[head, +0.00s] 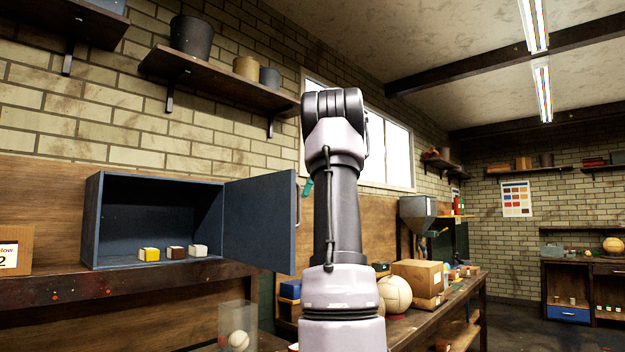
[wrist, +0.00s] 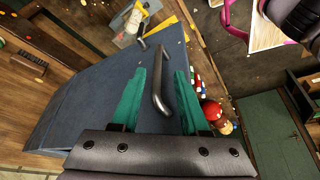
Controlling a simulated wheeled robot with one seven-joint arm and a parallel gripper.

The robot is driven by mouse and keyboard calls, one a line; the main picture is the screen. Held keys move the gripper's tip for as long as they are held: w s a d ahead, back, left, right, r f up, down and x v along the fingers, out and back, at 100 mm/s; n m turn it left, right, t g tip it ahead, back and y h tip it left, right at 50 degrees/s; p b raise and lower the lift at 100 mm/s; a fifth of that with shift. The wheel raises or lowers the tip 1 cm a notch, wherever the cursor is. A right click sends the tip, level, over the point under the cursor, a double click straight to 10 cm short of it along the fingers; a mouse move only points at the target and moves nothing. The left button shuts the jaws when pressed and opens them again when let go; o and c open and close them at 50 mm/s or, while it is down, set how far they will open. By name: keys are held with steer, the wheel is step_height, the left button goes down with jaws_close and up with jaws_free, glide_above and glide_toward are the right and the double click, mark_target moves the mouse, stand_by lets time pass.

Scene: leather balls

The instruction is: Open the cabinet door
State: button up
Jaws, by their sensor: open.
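The blue-grey cabinet (head: 92,222) sits on a wooden shelf at the left in the head view. Its door (head: 259,224) stands wide open, swung out to the right, and the dark inside shows. In the wrist view the door's outer face (wrist: 95,95) fills the left and middle, with a dark bar handle (wrist: 160,85) on it. My gripper (wrist: 157,80) is open, its two green fingers on either side of the handle. I cannot tell whether a finger touches it. In the head view my arm hides most of the gripper; a bit of green shows beside the door.
Yellow, brown and white blocks (head: 174,252) lie inside the cabinet. A box (head: 14,250) stands left of it. A clear container with a ball (head: 238,341) stands below the door. A workbench with a carton (head: 417,272) and a large ball (head: 395,294) is at the right.

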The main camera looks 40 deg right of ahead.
steer(key=v, duration=0.4)
steer(key=shift+s+d+r, duration=0.1)
steer(key=shift+r, duration=0.05)
stand_by(0.5)
